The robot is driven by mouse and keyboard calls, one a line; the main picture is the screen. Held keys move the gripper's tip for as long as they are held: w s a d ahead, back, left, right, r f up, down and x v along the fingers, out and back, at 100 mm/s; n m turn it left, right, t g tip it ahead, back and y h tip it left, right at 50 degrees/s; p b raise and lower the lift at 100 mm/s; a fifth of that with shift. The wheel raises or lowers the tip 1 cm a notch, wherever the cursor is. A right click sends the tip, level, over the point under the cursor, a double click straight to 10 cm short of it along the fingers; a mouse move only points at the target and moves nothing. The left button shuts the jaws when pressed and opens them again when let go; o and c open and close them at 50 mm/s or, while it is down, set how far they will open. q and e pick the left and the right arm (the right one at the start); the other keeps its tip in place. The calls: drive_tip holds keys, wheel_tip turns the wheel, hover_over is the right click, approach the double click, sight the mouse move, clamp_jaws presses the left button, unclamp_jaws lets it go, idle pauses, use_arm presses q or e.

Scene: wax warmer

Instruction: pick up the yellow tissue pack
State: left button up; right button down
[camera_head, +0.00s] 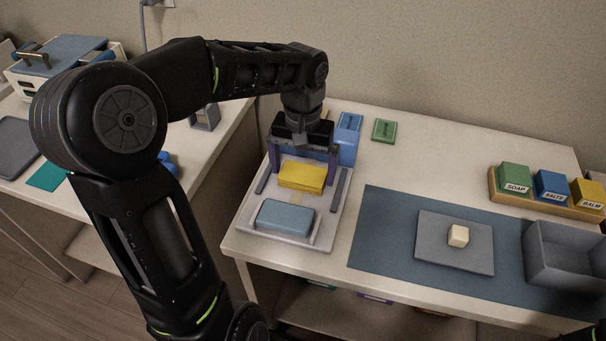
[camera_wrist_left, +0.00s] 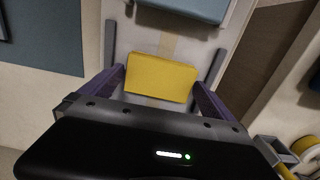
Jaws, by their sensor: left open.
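The yellow tissue pack (camera_head: 301,177) lies on a light grey tray (camera_head: 271,235) near the left end of the table. My left gripper (camera_head: 303,170) is above and just behind the pack, pointing down, with its two fingers spread apart. In the left wrist view the yellow pack (camera_wrist_left: 160,76) shows between the two purple fingers (camera_wrist_left: 160,85); nothing is held. I cannot tell whether the fingers are level with the pack. My right gripper is not clearly in view; only a dark piece shows at the lower right corner.
A blue pack (camera_head: 286,216) lies in front on the same tray, with grey rails (camera_head: 341,187) at the sides. A blue holder (camera_head: 346,147) stands behind. A green box (camera_head: 384,130) is farther back. To the right are a blue mat (camera_head: 378,229), a grey board (camera_head: 455,259) and a grey bin (camera_head: 566,260).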

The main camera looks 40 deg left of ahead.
sight(303, 173)
use_arm(q)
drive_tip(key=shift+f, duration=0.15)
drive_tip(key=shift+c, duration=0.2)
idle(0.3)
drive_tip(key=c, duration=1)
drive_tip(key=shift+c, duration=0.2)
wheel_tip(303, 173, up, 10)
idle(0.5)
